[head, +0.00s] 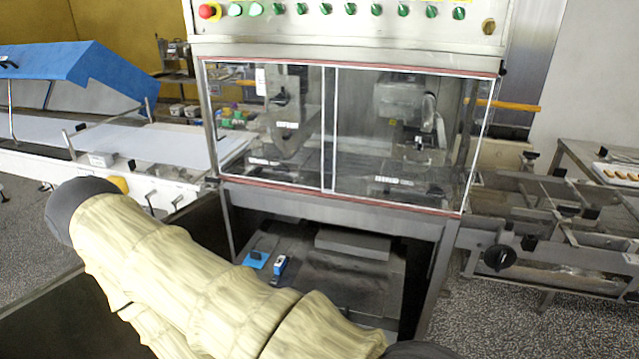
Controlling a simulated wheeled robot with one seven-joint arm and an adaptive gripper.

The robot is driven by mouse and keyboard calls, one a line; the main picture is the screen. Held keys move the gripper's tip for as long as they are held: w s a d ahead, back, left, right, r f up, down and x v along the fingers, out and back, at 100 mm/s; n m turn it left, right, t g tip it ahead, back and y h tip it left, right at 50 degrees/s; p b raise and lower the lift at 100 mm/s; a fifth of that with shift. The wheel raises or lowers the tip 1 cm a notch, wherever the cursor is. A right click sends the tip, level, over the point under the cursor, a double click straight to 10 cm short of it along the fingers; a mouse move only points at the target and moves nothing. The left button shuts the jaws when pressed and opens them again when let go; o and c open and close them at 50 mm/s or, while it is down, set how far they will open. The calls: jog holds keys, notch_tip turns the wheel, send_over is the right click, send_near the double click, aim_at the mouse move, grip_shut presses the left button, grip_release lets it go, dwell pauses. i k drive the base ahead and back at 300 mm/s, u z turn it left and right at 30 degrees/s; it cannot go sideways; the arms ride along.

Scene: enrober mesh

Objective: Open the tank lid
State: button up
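A stainless steel machine stands in front of me, with a clear-windowed enclosure (300,130) above and an open lower bay. In the bay is a flat dark metal surface (345,280) with a raised grey block (352,243) at its back. This may be the tank and its lid, but I cannot tell for sure. No lid is seen standing open. My arm, in a beige sleeve, crosses the lower left and covers part of the bay's front. My gripper is not in view.
A blue pad (256,260) and a small blue-and-white item (280,265) lie in the bay. A control panel (350,20) with a red button and several green ones is above. Conveyors flank the machine: a white belt (150,140) left, a metal frame (560,235) right.

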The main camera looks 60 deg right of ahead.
aim_at(357, 286)
jog(key=k, duration=0.9)
jog(key=z, duration=0.9)
